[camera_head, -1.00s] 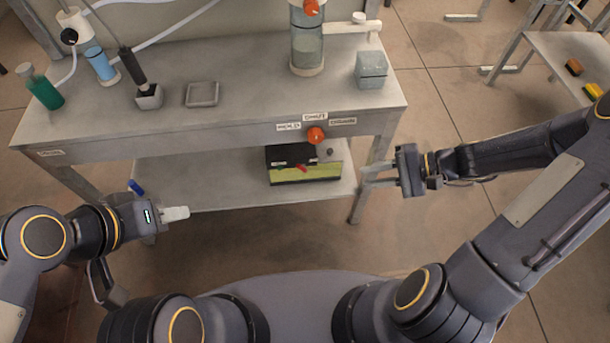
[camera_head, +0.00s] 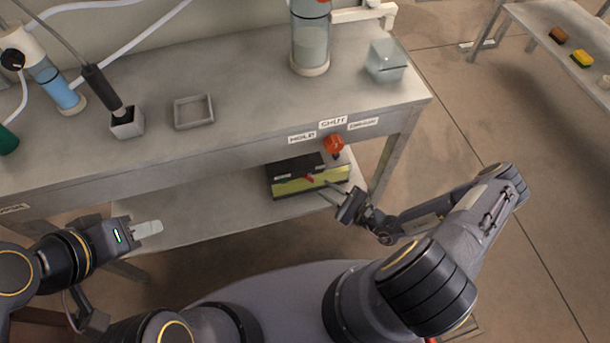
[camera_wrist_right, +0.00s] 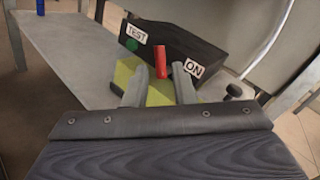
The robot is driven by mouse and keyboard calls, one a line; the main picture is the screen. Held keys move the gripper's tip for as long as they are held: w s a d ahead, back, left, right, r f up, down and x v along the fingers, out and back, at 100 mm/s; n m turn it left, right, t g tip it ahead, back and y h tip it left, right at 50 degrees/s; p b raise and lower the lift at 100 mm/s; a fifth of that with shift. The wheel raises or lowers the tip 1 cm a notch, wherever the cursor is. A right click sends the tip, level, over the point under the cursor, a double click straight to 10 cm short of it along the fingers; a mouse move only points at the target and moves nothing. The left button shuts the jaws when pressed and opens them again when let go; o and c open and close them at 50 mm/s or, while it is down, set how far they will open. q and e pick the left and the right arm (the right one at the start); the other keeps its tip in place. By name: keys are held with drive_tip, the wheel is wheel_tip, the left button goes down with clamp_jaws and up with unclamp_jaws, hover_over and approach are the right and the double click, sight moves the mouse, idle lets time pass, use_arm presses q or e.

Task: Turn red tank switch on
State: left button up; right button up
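The red switch (camera_wrist_right: 161,62) stands up from a black box with a yellow-green front (camera_wrist_right: 190,42) in the right wrist view, beside an "ON" label. The box (camera_head: 290,187) sits on the lower shelf in the head view, where the switch (camera_head: 309,178) is a small red spot. My right gripper (camera_wrist_right: 159,80) is open. Its two fingers point at the switch, one on each side in the picture; I cannot tell whether they touch it. In the head view my right gripper (camera_head: 330,191) is at the box's front right. My left gripper (camera_head: 150,228) is over the lower shelf's left end, empty; its finger gap is unclear.
The upper table (camera_head: 240,130) overhangs the box. An orange-red knob (camera_head: 334,144) is on its front edge above the box. A "TEST" label (camera_wrist_right: 136,33) and a green button (camera_wrist_right: 131,45) are on the box. The lower shelf (camera_head: 200,215) is clear left of the box.

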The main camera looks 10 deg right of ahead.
sight(308, 178)
drive_tip(key=x, duration=0.6)
drive_tip(key=shift+a, duration=0.15)
drive_tip(key=shift+c, duration=0.2)
clamp_jaws()
